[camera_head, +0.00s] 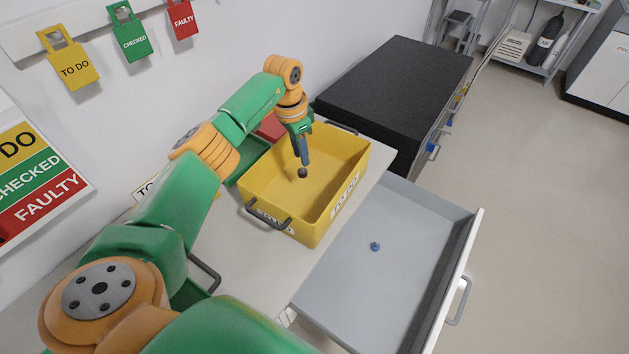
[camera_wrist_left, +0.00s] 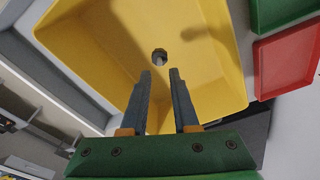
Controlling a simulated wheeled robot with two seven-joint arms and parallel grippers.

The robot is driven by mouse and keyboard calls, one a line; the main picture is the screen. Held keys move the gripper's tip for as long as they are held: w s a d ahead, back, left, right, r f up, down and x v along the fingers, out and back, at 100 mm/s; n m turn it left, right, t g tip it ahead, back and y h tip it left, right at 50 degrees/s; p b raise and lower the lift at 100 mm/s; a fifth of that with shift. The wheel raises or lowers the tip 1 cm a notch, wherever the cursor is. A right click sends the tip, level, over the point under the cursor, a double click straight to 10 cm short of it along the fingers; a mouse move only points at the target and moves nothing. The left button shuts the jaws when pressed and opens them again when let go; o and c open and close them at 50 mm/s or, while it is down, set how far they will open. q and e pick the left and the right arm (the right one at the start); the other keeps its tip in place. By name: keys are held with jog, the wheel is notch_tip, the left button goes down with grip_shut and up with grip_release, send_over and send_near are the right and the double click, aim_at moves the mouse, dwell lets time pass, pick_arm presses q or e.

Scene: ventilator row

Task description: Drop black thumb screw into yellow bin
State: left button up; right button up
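The black thumb screw (camera_head: 302,172) shows just below the fingertips of my left gripper (camera_head: 304,162), within the outline of the yellow bin (camera_head: 355,160). In the left wrist view the thumb screw (camera_wrist_left: 160,57) appears beyond the fingertips of my left gripper (camera_wrist_left: 160,74), with a gap to both fingers. The fingers are apart and point down into the yellow bin (camera_wrist_left: 110,50). I cannot tell whether the screw is in the air or on the bin floor. My right gripper is not in view.
An open grey drawer (camera_head: 345,285) holds a small blue part (camera_head: 375,246). Green and red bins (camera_head: 271,127) stand behind the yellow bin; the red one (camera_wrist_left: 285,60) also shows in the wrist view. A black-topped cabinet (camera_head: 400,85) stands beyond. The floor at right is clear.

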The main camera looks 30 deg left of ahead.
pick_arm(q)
jog(key=shift+o, duration=0.4)
jog(key=shift+w, duration=0.1)
notch_tip(320, 180, up, 7)
jog(key=b, duration=0.1)
jog(key=shift+s+a+b, duration=0.2)
jog(key=shift+s+b, duration=0.1)
jog(key=shift+s, duration=0.1)
